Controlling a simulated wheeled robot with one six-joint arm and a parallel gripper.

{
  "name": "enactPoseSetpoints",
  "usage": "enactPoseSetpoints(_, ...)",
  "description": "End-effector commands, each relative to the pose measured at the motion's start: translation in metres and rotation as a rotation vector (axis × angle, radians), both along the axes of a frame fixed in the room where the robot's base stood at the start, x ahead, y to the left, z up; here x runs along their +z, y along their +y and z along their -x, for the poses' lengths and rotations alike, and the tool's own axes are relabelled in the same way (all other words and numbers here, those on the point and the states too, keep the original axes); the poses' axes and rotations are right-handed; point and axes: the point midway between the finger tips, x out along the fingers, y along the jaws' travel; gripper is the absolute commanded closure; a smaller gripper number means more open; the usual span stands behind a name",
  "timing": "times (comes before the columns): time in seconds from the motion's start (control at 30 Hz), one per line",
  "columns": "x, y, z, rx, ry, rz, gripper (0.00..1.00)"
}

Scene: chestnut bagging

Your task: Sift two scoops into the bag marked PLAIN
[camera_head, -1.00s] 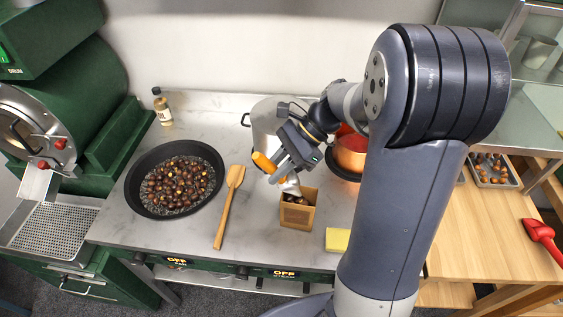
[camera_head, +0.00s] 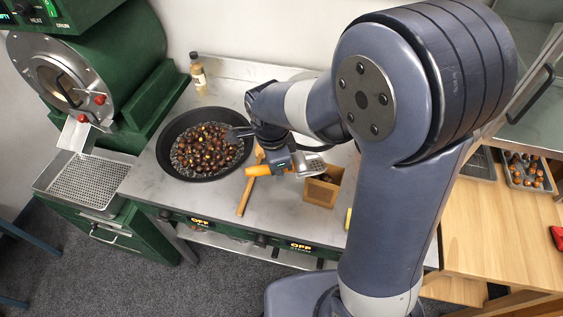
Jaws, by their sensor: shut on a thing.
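My gripper (camera_head: 277,163) is shut on the orange handle of a scoop (camera_head: 258,171). The scoop's grey metal head (camera_head: 311,164) points right, just above and overlapping the back left of an open brown bag (camera_head: 320,194). I cannot tell whether anything lies in the scoop. The bag stands upright on the counter with some dark contents showing. No PLAIN mark can be read on it. A black pan (camera_head: 168,166) at the left holds many chestnuts (camera_head: 208,145) on a dark, grainy bed.
A wooden spatula (camera_head: 246,196) lies between pan and bag. A spice bottle (camera_head: 198,73) stands behind the pan. A green roaster (camera_head: 120,60) with a perforated tray (camera_head: 92,183) is at the left. A chestnut tray (camera_head: 527,172) sits on the right wooden table.

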Motion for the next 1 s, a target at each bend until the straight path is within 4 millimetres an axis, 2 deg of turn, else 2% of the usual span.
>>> enactPoseSetpoints(0.33, 0.004, 0.004, 0.000, -0.001, -0.029, 0.123, 1.00)
enactPoseSetpoints(0.63, 0.030, 0.004, 0.000, -0.003, -0.031, 0.124, 1.00)
enactPoseSetpoints(1.0, 0.032, 0.004, 0.000, -0.002, -0.027, 0.124, 1.00)
